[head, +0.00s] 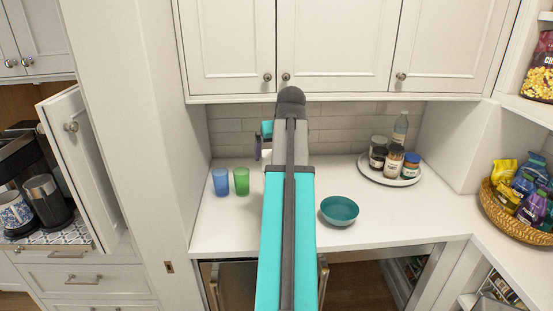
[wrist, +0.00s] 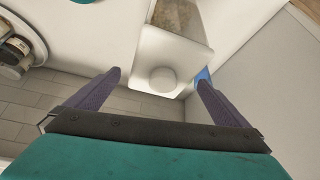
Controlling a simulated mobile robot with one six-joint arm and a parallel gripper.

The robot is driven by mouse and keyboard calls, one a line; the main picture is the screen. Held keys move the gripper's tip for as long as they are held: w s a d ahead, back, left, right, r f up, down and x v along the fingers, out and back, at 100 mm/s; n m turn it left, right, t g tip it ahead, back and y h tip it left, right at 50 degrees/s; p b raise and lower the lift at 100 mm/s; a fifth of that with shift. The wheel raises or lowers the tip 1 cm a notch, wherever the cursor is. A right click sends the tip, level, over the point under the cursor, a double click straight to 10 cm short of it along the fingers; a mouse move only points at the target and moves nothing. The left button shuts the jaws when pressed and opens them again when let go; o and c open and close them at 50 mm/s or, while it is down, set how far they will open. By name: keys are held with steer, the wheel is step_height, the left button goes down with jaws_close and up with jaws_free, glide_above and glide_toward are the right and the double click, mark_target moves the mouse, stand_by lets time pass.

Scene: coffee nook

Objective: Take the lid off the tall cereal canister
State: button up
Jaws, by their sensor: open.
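The tall cereal canister (wrist: 181,18) shows in the wrist view, with brownish contents visible through its body. Its white lid (wrist: 158,50) with a round knob (wrist: 163,80) is on it and faces my camera. My gripper (wrist: 159,78) is open, with one purple finger on each side of the knob and a gap to each. I cannot tell how far the fingertips are from the lid in depth. In the head view, my arm hides the canister and most of my gripper (head: 259,152).
A blue cup (head: 221,182) and a green cup (head: 241,181) stand left of my arm. A teal bowl (head: 339,211) is on the right. A round tray (head: 366,173) of jars and a bottle stands farther back. Cabinets (head: 335,45) hang above the white counter.

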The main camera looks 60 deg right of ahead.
steer(key=shift+w+d+f, duration=0.15)
steer(key=shift+f, duration=0.25)
steer(key=shift+c, duration=0.3)
steer(key=c, duration=0.9)
